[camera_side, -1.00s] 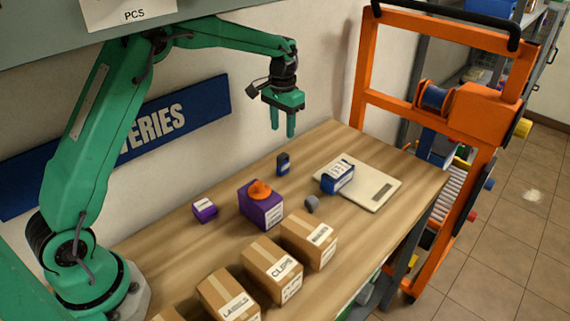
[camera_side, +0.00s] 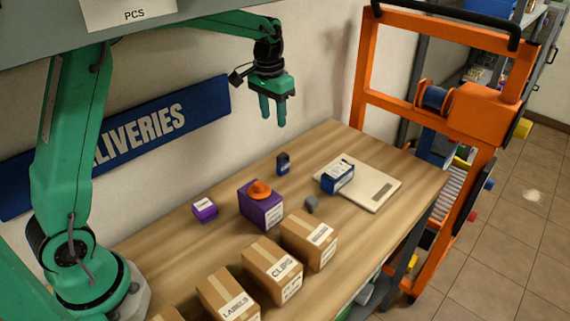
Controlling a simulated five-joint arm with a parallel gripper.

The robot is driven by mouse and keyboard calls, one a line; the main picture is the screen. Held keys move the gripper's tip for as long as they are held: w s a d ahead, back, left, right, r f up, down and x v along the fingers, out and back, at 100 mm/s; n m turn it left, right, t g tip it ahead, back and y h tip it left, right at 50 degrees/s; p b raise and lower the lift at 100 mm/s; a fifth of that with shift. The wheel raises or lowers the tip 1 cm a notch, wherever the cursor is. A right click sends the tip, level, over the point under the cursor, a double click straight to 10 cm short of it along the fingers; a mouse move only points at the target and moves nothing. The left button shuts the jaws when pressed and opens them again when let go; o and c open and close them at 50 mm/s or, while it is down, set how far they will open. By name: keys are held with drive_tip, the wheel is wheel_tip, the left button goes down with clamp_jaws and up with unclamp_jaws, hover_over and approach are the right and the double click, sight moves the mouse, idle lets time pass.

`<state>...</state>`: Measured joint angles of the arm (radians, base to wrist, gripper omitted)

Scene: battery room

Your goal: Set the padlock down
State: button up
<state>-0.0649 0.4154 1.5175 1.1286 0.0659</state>
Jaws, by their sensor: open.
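A small dark blue padlock (camera_side: 283,164) stands on the wooden table (camera_side: 225,245) near its back edge, close to the wall. My green gripper (camera_side: 273,117) hangs above the table, up and to the left of the padlock in the picture. Its two fingers point down, open and empty, clear of the padlock.
A purple box (camera_side: 262,212) with an orange item (camera_side: 260,190) on top and a smaller purple box (camera_side: 204,209) stand left of the padlock. A blue-white box (camera_side: 337,177) sits on a pale flat plate (camera_side: 376,193). Cardboard boxes (camera_side: 272,265) line the front.

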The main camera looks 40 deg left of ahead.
drive_tip(key=s+d+r+t, duration=0.15)
drive_tip(key=s+r, duration=0.25)
drive_tip(key=s, duration=0.7)
drive_tip(key=s+d+r+t, duration=0.15)
drive_tip(key=s+r, duration=0.25)
drive_tip(key=s, duration=0.6)
drive_tip(key=s+f+t, duration=0.1)
drive_tip(key=s+f, duration=0.1)
drive_tip(key=s, duration=0.5)
drive_tip(key=shift+s+d+f+t, duration=0.15)
drive_tip(key=shift+f+t, duration=0.15)
drive_tip(key=shift+f, duration=0.05)
